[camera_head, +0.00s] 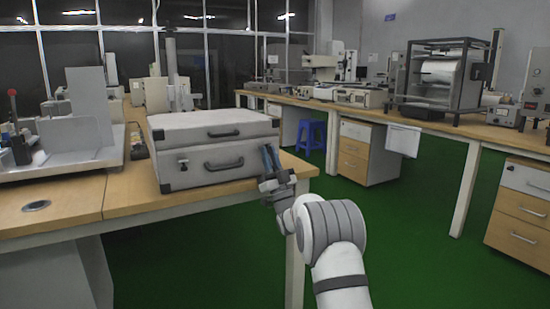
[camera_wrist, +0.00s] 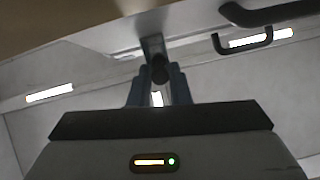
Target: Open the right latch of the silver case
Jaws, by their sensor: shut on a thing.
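The silver case (camera_head: 195,172) stands on the wooden table, with dark handles on its front and a small round fitting at the left of its front. My gripper (camera_head: 269,160) is at the right end of its front face. In the wrist view my blue fingers (camera_wrist: 158,76) are closed around a dark, narrow part of the metal right latch (camera_wrist: 151,47). The fingers partly hide the latch, and I cannot tell how far it is lifted. A dark handle (camera_wrist: 243,44) shows to the upper right in the wrist view. The latch is too small to make out in the head view.
The wooden table (camera_head: 70,205) ends just right of the case, near my arm. White equipment (camera_head: 80,130) stands left of the case. A blue stool (camera_head: 311,138) and a drawer unit (camera_head: 366,151) are farther back. Green floor lies open to the right.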

